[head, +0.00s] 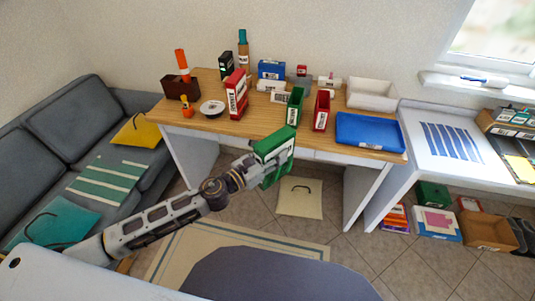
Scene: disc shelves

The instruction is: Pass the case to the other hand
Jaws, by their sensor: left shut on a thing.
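A green case (274,144) is held in the air in front of the table's front edge, near the middle of the head view. My left gripper (257,173) is shut on the green case, and its fingers are partly hidden by the case. The left arm reaches in from the lower left. My right gripper is not in the head view.
The wooden table (200,127) behind bears a tall red box (236,95), a green open holder (295,106), a red open holder (321,110), a blue tray (370,133) and a white bin (372,95). A grey sofa (45,130) stands left.

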